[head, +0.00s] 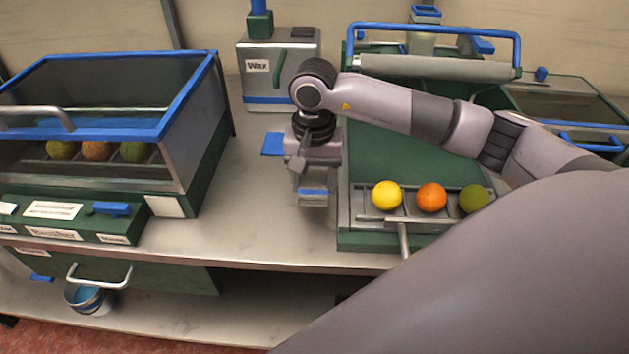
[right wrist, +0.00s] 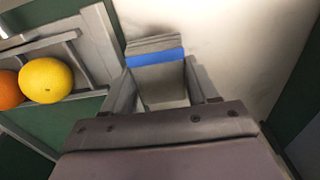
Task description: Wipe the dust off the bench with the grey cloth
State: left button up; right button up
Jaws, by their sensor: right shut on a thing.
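My right gripper (head: 313,180) points down over the pale bench (head: 245,215), between the glass-fronted case and the green sorting unit. It is shut on the grey cloth (head: 313,199), which has a blue band. In the right wrist view the cloth (right wrist: 153,45) shows between the fingers, with its layered grey edge beyond the band. The cloth is low at the bench; I cannot tell whether it touches. A faint dark smudge (right wrist: 190,35) lies on the bench beside the cloth; I cannot tell whether it is dust or shadow. My left gripper is not in view.
Close right of the gripper, a rack on the green unit (head: 375,160) holds a yellow fruit (head: 386,195), an orange (head: 431,197) and a green fruit (head: 474,198). The wax box (head: 275,75) stands behind. The blue-edged case (head: 195,120) is left. Bare bench lies between.

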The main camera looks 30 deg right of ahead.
jog(key=shift+r+p, duration=0.6)
jog(key=shift+r, duration=0.75)
